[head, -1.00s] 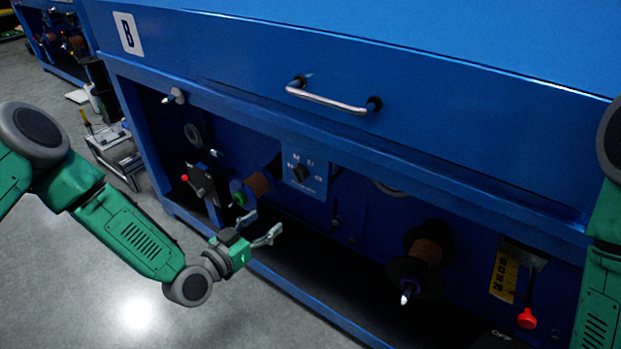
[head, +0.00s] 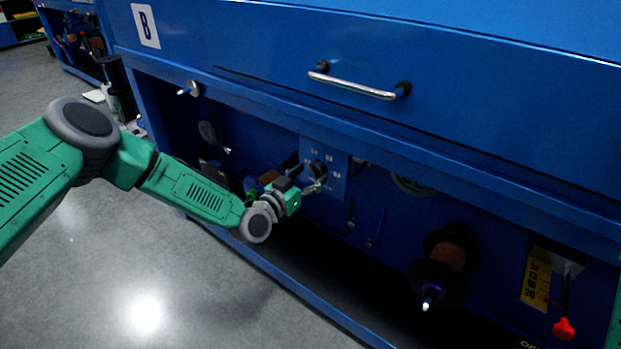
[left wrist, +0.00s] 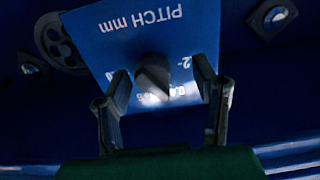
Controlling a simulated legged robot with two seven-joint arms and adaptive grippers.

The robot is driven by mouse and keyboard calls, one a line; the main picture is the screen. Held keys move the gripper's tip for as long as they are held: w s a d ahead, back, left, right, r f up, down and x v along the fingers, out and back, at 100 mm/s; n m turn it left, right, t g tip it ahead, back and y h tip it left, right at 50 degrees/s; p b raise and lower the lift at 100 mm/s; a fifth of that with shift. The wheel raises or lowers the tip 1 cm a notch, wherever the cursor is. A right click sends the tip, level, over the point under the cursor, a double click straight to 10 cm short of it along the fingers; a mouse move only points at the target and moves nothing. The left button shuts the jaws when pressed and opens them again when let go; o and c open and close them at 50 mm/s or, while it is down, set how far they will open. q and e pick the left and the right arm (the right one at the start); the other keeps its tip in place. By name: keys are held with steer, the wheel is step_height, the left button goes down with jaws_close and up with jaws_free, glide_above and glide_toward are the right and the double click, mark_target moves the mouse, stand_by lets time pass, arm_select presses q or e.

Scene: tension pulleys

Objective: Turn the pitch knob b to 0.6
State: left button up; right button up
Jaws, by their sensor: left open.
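The dark pitch knob (head: 318,168) sits on a blue dial plate (head: 341,170) inside the machine marked B. In the left wrist view the knob (left wrist: 152,72) appears on the plate lettered "PITCH mm", which is upside down there. My left gripper (head: 315,179) is open at the plate. Its two fingers (left wrist: 162,80) stand on either side of the knob, apart from it as far as I can see. The knob's setting and the small numbers are too blurred to read. My right gripper is out of view.
A handle (head: 358,82) is on the blue panel above. A spool (head: 447,256) and a red-tipped lever (head: 564,328) stand to the right of the dial. A blue ledge (head: 400,165) overhangs the recess, and a lower rail (head: 270,270) runs along the front.

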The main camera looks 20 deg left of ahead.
arm_select(q)
steer(key=shift+w+d, duration=0.25)
steer(key=shift+d, duration=0.3)
steer(key=shift+w+d+r, duration=0.1)
steer(key=shift+d+r, duration=0.1)
steer(key=shift+d, duration=0.3)
steer(key=shift+a, duration=0.25)
steer(key=shift+c, duration=0.8)
steer(key=shift+a+f, duration=0.1)
steer(key=shift+a, duration=0.2)
steer(key=c, duration=0.8)
steer(key=shift+a, duration=0.25)
steer(key=shift+c, duration=0.9)
steer(key=shift+d, duration=0.35)
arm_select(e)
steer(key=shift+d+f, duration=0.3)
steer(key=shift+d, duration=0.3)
arm_select(q)
steer(key=shift+a, duration=0.2)
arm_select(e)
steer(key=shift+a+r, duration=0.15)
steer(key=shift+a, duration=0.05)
